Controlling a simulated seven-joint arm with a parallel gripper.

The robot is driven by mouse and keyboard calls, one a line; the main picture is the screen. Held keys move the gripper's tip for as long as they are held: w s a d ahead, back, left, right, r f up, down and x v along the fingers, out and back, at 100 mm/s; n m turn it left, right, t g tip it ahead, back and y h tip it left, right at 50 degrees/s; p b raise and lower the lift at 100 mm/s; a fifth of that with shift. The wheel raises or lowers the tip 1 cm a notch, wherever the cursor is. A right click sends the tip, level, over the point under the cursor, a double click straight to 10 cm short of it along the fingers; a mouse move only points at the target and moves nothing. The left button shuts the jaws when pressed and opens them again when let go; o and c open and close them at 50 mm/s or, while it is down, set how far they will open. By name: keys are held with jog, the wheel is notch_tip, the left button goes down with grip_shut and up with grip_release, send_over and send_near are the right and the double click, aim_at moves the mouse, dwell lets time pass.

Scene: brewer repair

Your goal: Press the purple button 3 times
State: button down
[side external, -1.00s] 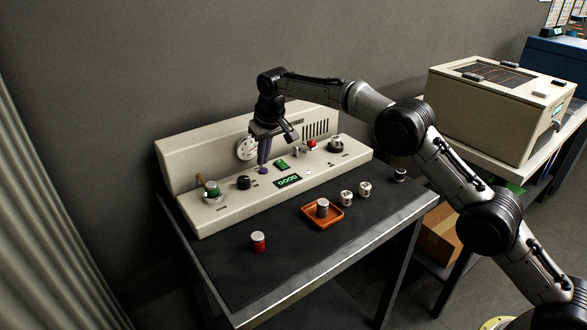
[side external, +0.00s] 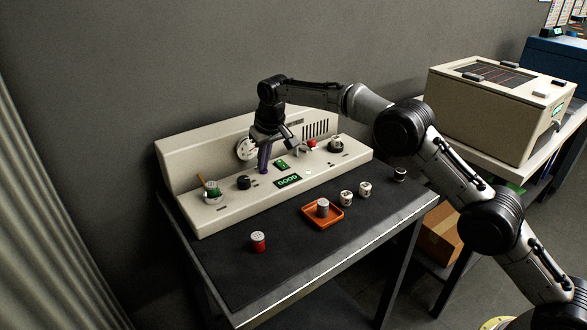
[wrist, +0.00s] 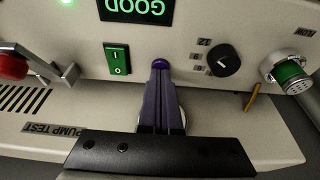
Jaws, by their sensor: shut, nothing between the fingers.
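The purple button sits on the cream console (side external: 210,217), and in the side external view it is hidden behind the fingertips. In the wrist view the purple button (wrist: 160,64) shows as a small purple dome right at the tips of my fingers. My gripper (side external: 263,170) is shut and empty, pointing down at the button. In the wrist view my gripper (wrist: 160,75) has its purple-grey fingers together. The tips overlap the button's edge, and I cannot tell whether they press it down.
A green switch (wrist: 117,60), a GOOD display (wrist: 136,8), a black knob (wrist: 223,60) and a red knob (wrist: 12,66) surround the button. An orange tray (side external: 323,223), a red-based canister (side external: 258,242) and white canisters (side external: 364,188) stand on the dark table in front.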

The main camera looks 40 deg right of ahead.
jog(key=shift+f, duration=0.15)
jog(key=shift+r, duration=2.25)
jog(key=shift+r, duration=1.5)
jog(key=shift+d, duration=0.1)
